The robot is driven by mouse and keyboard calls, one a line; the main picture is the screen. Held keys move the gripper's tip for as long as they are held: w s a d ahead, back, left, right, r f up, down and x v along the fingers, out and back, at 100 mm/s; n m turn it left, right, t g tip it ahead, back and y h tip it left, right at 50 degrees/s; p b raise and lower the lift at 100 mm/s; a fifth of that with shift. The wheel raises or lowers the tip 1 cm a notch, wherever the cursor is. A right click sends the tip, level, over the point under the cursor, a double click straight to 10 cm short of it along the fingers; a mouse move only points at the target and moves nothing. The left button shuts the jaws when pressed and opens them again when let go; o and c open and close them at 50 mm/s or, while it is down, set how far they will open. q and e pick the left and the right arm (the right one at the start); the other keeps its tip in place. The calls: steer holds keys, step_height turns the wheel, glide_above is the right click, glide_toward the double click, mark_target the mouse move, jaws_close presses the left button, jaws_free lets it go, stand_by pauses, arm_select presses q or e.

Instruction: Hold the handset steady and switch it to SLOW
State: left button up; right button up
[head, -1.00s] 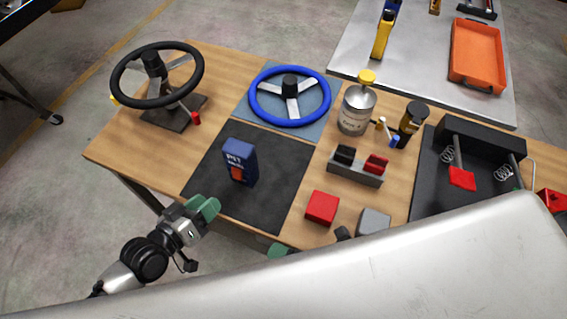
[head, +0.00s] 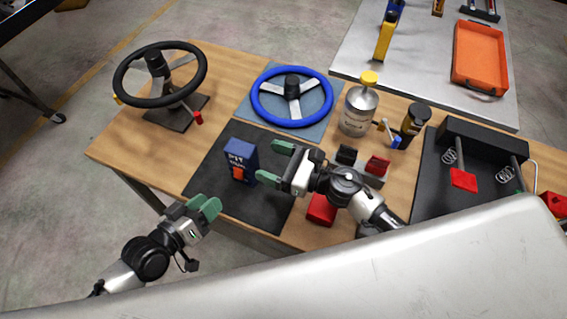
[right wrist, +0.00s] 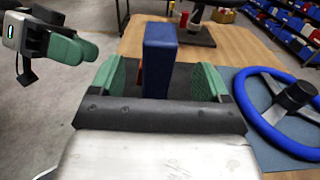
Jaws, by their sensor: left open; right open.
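The handset (head: 241,158) is a blue upright box with white lettering and a red-orange switch (head: 238,174) on its front. It stands on the black mat (head: 215,190). In the right wrist view the handset (right wrist: 159,55) stands ahead, between the line of the fingers. My right gripper (head: 272,163) is open and empty just right of the handset, its fingers pointing at it; I cannot tell if they touch. My left gripper (head: 207,209) is open and empty, in front of the mat's near left edge. The switch's lettering is too small to read.
A black steering wheel (head: 134,88) on a stand is at the back left, a blue wheel (head: 258,104) behind the mat. A pedal unit (head: 478,138) is further right.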

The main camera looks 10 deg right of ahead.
mark_target(241, 151)
steer(key=x, duration=0.8)
steer(key=c, duration=1.2)
arm_select(q)
steer(key=shift+s+d+r, duration=0.1)
steer(key=shift+d, duration=0.15)
steer(key=c, duration=0.4)
arm_select(e)
steer(key=shift+o, duration=0.2)
arm_select(q)
steer(key=d+r+n, duration=0.1)
steer(key=s+d+r+n+g+y, duration=0.1)
steer(key=n, duration=0.1)
steer(key=s+d+r+n, duration=0.1)
steer(key=n, duration=0.1)
steer(key=shift+d+r+g, duration=0.25)
steer(key=shift+d+g, duration=0.05)
steer(key=shift+d, duration=0.1)
jaws_close()
steer(key=shift+s+a+r+n+g+y, duration=0.15)
steer(key=shift+s+a+r+n+y, duration=0.2)
steer(key=shift+a+n+y, duration=0.8)
steer(key=shift+s+a+r+n+g+y, duration=0.1)
steer(key=shift+s+a+r+n+y, duration=0.25)
steer(key=shift+n, duration=1.5)
steer(key=shift+s+a+r+n+g+y, duration=0.15)
steer(key=shift+a+r+n+y, duration=0.25)
steer(key=shift+a+n+y, duration=0.75)
steer(key=shift+d+n+h, duration=0.25)
steer(key=shift+d+n, duration=0.1)
steer(key=shift+d, duration=0.2)
